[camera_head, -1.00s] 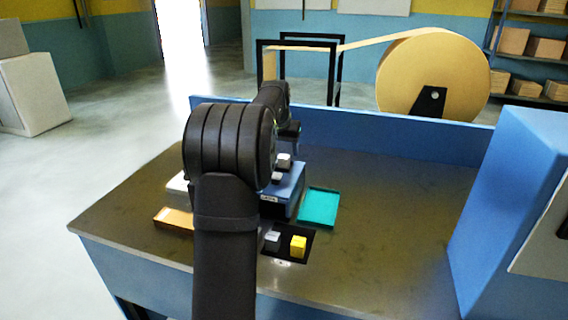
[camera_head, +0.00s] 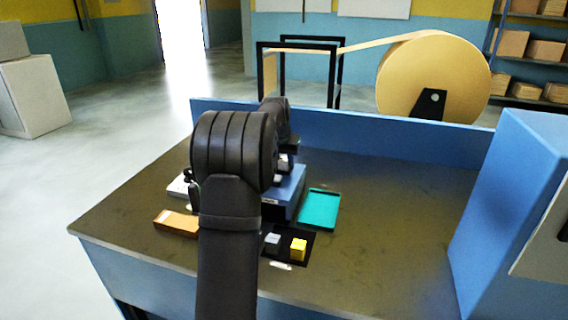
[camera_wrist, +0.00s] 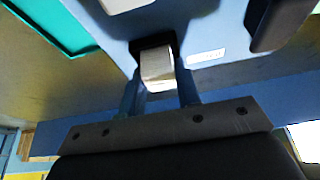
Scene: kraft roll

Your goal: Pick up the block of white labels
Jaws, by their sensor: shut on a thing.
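A white block (camera_wrist: 157,66), which looks like the block of white labels, sits between the two fingers of my gripper (camera_wrist: 160,78) in the wrist view. The fingers are shut on its sides. It is at a dark recess in a blue box, and I cannot tell whether it still rests there. In the head view my arm hides most of the gripper and the block. The blue box (camera_head: 287,203) stands at the middle of the bench, just right of my arm.
A teal tray (camera_head: 318,209) lies right of the box. In front, a black mat (camera_head: 272,251) holds a grey block (camera_head: 271,239) and a yellow block (camera_head: 298,249). An orange-brown block (camera_head: 176,223) lies left of my arm. The bench's right side is clear, up to a blue cabinet (camera_head: 510,200).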

